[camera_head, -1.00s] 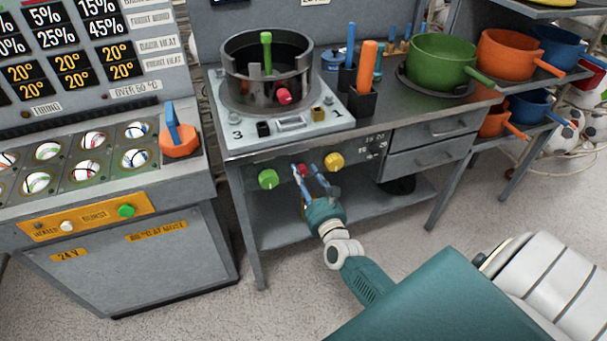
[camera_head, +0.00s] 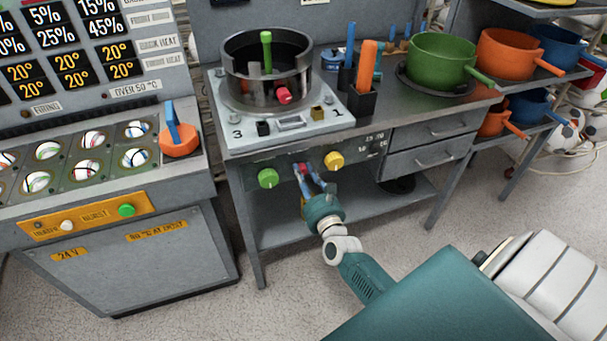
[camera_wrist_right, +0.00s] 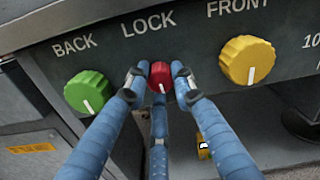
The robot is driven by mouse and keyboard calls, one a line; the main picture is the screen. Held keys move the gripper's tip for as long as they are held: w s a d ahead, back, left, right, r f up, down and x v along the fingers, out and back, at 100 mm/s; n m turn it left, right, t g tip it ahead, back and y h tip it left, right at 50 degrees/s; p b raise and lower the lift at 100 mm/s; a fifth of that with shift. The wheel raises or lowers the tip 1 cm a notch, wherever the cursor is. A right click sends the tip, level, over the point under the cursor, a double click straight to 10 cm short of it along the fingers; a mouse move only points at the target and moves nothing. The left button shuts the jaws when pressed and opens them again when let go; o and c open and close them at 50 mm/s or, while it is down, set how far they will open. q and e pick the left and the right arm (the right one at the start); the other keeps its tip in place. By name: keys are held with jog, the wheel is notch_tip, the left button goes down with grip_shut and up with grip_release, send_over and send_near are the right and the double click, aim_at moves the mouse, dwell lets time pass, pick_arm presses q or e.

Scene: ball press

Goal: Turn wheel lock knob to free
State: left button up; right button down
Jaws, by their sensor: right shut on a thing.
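The red lock knob (camera_wrist_right: 160,76) sits under the word LOCK on the bench's front panel, and its white mark points down toward the bottom of the view. My right gripper (camera_wrist_right: 159,85) has its blue fingers closed around the knob's sides. In the head view the right gripper (camera_head: 307,178) reaches the panel and the red knob (camera_head: 302,168) shows just beyond its fingertips. The third finger is below the knob in the wrist view. My left gripper is not in view.
A green BACK knob (camera_wrist_right: 87,91) is left of the lock knob and a yellow FRONT knob (camera_wrist_right: 247,60) is right. Above stands the round press (camera_head: 267,75) on the bench. A grey machine (camera_head: 120,250) stands left, and a lower shelf (camera_head: 280,232) lies under the panel.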

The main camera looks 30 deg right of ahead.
jog(key=n, duration=0.3)
jog(key=shift+f+n, duration=0.1)
jog(key=shift+n, duration=0.3)
jog(key=n, duration=0.4)
jog(key=shift+n, duration=0.3)
jog(key=n, duration=0.4)
jog(key=shift+p, duration=0.4)
jog(key=shift+n+p, duration=0.35)
jog(key=shift+n, duration=2.15)
jog(key=c, duration=1.5)
grip_release()
jog(key=shift+d, duration=0.1)
jog(key=shift+o, duration=0.2)
jog(key=shift+s, duration=0.15)
